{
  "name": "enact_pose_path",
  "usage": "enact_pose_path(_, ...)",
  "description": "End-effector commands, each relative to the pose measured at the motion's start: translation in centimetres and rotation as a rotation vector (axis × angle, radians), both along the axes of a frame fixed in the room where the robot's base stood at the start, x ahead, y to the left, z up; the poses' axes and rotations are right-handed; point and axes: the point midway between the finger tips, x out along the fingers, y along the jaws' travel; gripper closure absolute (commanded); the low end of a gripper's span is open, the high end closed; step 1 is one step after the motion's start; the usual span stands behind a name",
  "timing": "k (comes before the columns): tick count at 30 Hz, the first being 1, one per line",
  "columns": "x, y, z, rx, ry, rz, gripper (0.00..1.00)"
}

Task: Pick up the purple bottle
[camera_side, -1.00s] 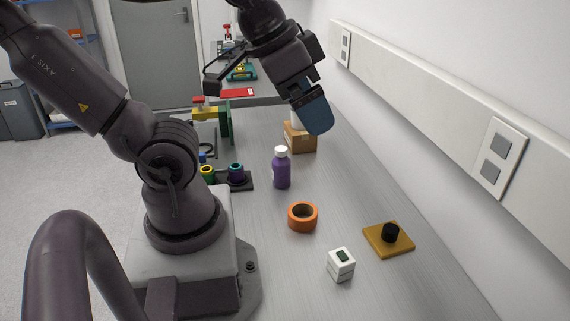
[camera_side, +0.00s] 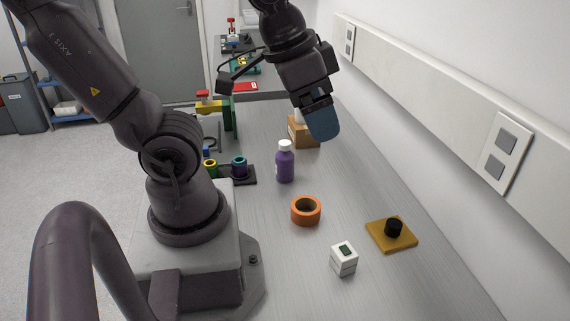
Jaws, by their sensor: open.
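The purple bottle (camera_side: 285,167) with a white cap stands upright on the grey bench, near the middle of the picture. My gripper (camera_side: 323,124) hangs above the bench, higher than the bottle and to its right in the picture, apart from it. One blue finger faces the camera and hides the other, so the gap between them does not show. The gripper is open, with nothing seen held in it.
An orange ring (camera_side: 306,210), a white box (camera_side: 343,259) and a yellow plate with a black knob (camera_side: 391,234) lie nearer the camera. A cardboard box (camera_side: 302,133) stands behind the gripper. A dark holder (camera_side: 243,178) with coloured rings is left of the bottle. The wall bounds the right.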

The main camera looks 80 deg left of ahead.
Motion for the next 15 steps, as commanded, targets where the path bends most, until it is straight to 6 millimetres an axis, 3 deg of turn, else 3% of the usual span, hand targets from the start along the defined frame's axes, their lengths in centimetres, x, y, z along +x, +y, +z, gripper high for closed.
enact_pose_path(7,1.3,0.9,-7.0,0.099,0.365,-0.069,0.17)
enact_pose_path(15,0.7,4.1,-14.1,0.335,0.769,-0.202,0.17)
